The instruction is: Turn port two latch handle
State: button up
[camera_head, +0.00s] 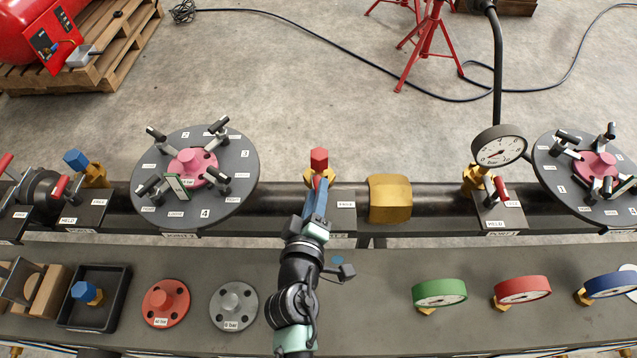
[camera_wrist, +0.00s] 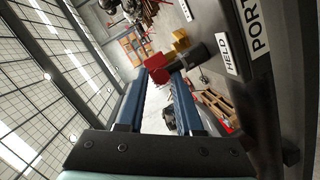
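Port two's red latch handle (camera_wrist: 157,69) shows at the fingertips in the wrist view, beside a dark cylinder (camera_wrist: 187,55). My gripper (camera_wrist: 160,78) has two blue fingers with a visible gap between them. The red piece fills much of the gap at the tips, but I cannot tell whether the fingers grip it. In the head view my gripper (camera_head: 319,190) reaches the port in the middle of the pipe and covers most of the handle. A white HELD label (camera_wrist: 227,55) and a PORT label (camera_wrist: 259,32) show close to the right.
A red hex plug (camera_head: 319,158) stands just behind my gripper. A brass block (camera_head: 390,198) is on the pipe to its right. A dark disc with clamps (camera_head: 240,165) is to the left. A black gauge (camera_head: 498,147) and coloured gauges (camera_head: 440,292) are to the right.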

jog(key=shift+x, duration=1.2)
jog(key=shift+c, duration=0.3)
grip_shut()
